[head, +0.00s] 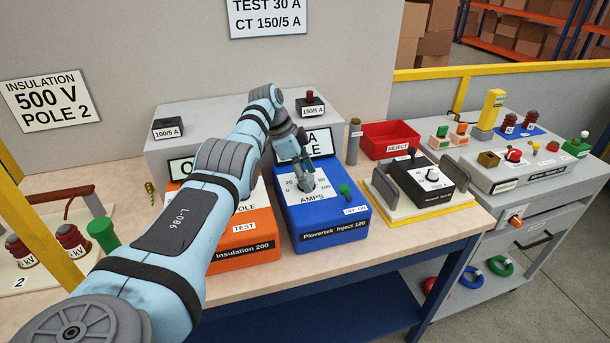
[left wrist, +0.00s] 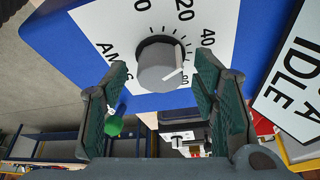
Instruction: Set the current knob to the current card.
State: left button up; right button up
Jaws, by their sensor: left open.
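The current card (head: 267,15) on the back wall reads TEST 30 A, CT 150/5 A. The grey current knob (head: 307,184) sits on the white AMPS dial of the blue injection box (head: 325,220). My left gripper (head: 301,165) is over the dial, hiding part of it. In the left wrist view the knob (left wrist: 158,63) lies between the open fingertips, with a gap showing on each side; contact cannot be told. Part of the scale is hidden by a finger. My right gripper is out of view.
A green-tipped switch (head: 345,190) stands on the box right of the dial. The orange insulation tester (head: 245,240) is close on the left, under my left arm. A display (head: 318,143) rises behind the dial. A black box (head: 430,182) stands to the right.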

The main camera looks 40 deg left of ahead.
aim_at(294, 187)
pick_arm(q)
jog(key=shift+r, duration=0.1)
jog(key=v, duration=0.7)
jog(key=shift+r, duration=0.15)
jog(key=shift+s+a, duration=0.1)
jog(key=shift+a, duration=0.05)
